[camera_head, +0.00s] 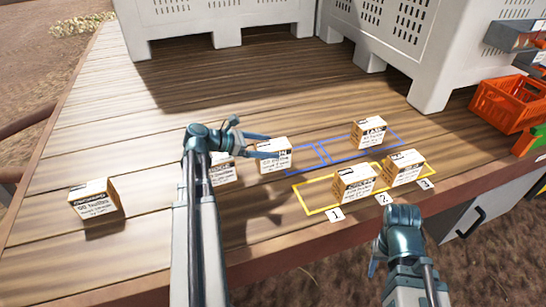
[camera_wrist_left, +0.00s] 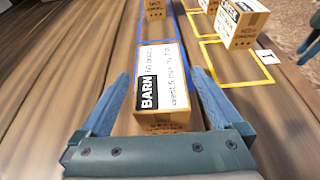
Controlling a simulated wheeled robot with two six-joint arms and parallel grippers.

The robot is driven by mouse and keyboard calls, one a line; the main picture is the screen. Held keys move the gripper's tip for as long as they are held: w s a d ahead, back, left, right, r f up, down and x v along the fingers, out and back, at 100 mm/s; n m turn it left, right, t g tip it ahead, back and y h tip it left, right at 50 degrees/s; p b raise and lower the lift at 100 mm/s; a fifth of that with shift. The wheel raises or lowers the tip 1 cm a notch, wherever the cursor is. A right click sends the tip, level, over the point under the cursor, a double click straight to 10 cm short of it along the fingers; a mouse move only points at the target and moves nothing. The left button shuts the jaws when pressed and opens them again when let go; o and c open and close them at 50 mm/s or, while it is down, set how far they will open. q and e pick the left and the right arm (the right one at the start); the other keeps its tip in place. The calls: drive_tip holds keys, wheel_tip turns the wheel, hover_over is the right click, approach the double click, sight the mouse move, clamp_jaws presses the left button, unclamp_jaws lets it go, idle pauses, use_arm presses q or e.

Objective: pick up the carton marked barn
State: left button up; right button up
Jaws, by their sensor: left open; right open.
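My left gripper (camera_head: 262,145) is open. In the left wrist view its blue fingers (camera_wrist_left: 162,100) lie on either side of the carton's near end, with gaps visible, so it is not clamped. My right gripper (camera_head: 376,262) is open and empty, low in front of the table edge.
Similar cartons stand at the far left (camera_head: 93,200), beside my left arm (camera_head: 221,170), in the blue outline (camera_head: 369,133), and in the yellow outline (camera_head: 355,184) and (camera_head: 404,168). Large white crates (camera_head: 220,18) stand behind. An orange crate (camera_head: 512,103) is at right.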

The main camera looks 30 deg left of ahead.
sight(279, 148)
use_arm(q)
drive_tip(key=b+x, duration=0.1)
drive_tip(key=x, duration=0.3)
drive_tip(key=shift+w+d+f+b, duration=0.15)
drive_tip(key=shift+w+f+b, duration=0.05)
drive_tip(key=shift+b, duration=0.1)
clamp_jaws()
